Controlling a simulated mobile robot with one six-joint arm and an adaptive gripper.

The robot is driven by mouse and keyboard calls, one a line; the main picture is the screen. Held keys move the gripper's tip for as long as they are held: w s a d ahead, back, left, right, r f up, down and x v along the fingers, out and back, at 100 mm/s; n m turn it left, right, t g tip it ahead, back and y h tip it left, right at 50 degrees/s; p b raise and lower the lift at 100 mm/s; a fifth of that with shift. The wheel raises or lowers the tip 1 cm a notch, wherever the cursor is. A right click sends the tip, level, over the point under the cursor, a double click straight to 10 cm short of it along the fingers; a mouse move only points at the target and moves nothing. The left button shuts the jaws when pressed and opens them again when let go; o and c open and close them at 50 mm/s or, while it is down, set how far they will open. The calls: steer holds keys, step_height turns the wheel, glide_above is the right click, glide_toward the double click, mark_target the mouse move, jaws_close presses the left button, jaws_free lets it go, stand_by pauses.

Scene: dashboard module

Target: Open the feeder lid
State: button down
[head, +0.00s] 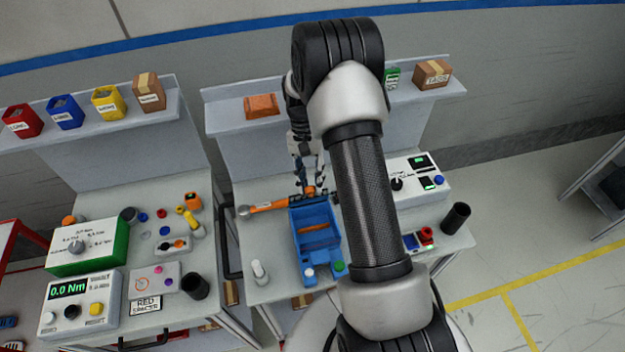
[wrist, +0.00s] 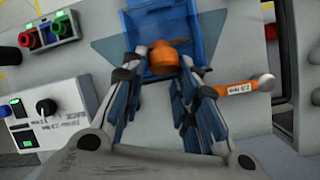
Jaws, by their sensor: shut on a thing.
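The blue feeder (head: 297,238) stands on the middle bench, with an orange bar (head: 315,235) showing in its upper side. In the wrist view the blue feeder (wrist: 158,20) is at the top centre. An orange knob-like handle (wrist: 165,60) is at its near edge. My gripper (head: 308,183) reaches down at the feeder's far end. In the wrist view my gripper (wrist: 164,68) has its fingers on both sides of the orange handle, shut on it. The fingers partly hide the handle, and I cannot tell how far the lid is raised.
An orange torque tool (head: 268,205) lies left of the feeder's far end, close to my gripper. A white control box (head: 420,178) stands to the right. A white bottle (head: 259,272) and a dark cylinder (head: 455,218) stand on the bench. A shelf (head: 225,118) is behind.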

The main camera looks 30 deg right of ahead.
steer(key=shift+w+a+f, duration=0.2)
steer(key=shift+a+f, duration=0.05)
steer(key=shift+a, duration=0.05)
steer(key=c, duration=1.7)
jaws_free()
steer(key=o, duration=0.4)
steer(key=shift+w+a, duration=0.15)
steer(key=shift+w, duration=0.05)
step_height(320, 180, up, 10)
